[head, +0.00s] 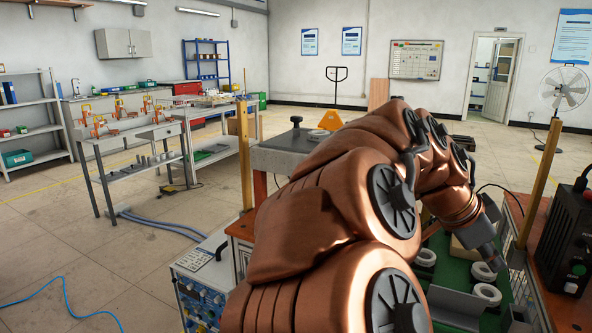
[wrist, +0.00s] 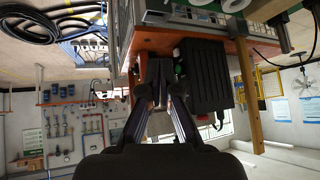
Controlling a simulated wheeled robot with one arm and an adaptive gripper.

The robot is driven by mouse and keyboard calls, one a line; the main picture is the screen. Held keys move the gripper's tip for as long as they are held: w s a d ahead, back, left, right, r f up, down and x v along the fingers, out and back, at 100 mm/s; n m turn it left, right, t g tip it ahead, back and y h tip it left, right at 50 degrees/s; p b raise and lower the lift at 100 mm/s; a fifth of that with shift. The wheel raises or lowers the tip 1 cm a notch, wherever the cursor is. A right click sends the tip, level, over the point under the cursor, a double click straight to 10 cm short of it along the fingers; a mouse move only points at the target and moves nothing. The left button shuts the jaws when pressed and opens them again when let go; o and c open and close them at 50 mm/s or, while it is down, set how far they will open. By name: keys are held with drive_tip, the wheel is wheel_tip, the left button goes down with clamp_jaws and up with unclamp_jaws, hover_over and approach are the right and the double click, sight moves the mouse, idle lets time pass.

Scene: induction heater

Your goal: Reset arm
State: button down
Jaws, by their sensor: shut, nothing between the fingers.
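My copper-coloured arm fills the middle and right of the head view, bent over the bench with its end pointing down to the right. My gripper's fingers cannot be made out clearly in the head view. In the wrist view my gripper (wrist: 160,84) shows at the centre, its dark fingers brought together with nothing seen between them. That view is upside down. Behind the fingers are a black box (wrist: 205,76) and the orange-brown bench edge (wrist: 150,40).
White rings (head: 486,294) lie on the green work surface (head: 440,244) under my arm. A black control box (head: 567,238) stands at the right, near a yellow post (head: 540,183). A grey-topped table (head: 272,160) is behind my arm. Open floor (head: 130,250) lies to the left.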

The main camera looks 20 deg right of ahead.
drive_tip(key=s+a+f+n+y, duration=0.4)
drive_tip(key=a+f+n, duration=0.75)
drive_tip(key=a, duration=0.25)
drive_tip(key=s+a+f+n+y, duration=0.3)
drive_tip(key=a+f+n+y, duration=0.1)
drive_tip(key=a+f+n, duration=0.75)
drive_tip(key=s+a+r+p, duration=0.1)
drive_tip(key=a+r+p, duration=0.2)
drive_tip(key=r+p, duration=1.7)
wheel_tip(320, 180, up, 3)
drive_tip(key=shift+s+r+t, duration=0.1)
drive_tip(key=shift+s+t, duration=0.05)
drive_tip(key=shift+t, duration=0.25)
drive_tip(key=shift+a, duration=0.1)
